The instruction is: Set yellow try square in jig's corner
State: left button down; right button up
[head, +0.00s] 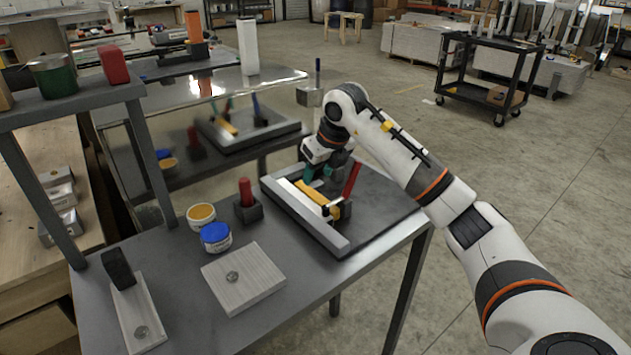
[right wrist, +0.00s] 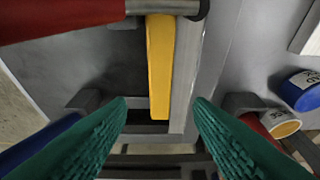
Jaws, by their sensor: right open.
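The yellow try square (head: 312,192) lies on the jig (head: 372,222), a dark plate with pale metal fences, on the grey bench. In the right wrist view its yellow bar (right wrist: 160,70) runs alongside a pale metal rail (right wrist: 192,60). My right gripper (head: 322,172), with teal fingers, is open above the jig. In the right wrist view its fingertips (right wrist: 160,104) are spread on either side of the yellow bar's near end, with no visible contact. A red handle (head: 352,179) with a metal end crosses the bar's far end (right wrist: 62,18). My left gripper is not in view.
Left of the jig stand a red-topped dark block (head: 247,202), a yellow-topped tin (head: 201,216) and a blue-lidded tin (head: 216,236). A pale slab (head: 244,278) lies in front. A shiny panel (head: 200,105) behind reflects the jig. A raised shelf (head: 70,103) is at left.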

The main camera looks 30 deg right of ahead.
jog(key=v, duration=0.8)
jog(key=shift+r, duration=0.2)
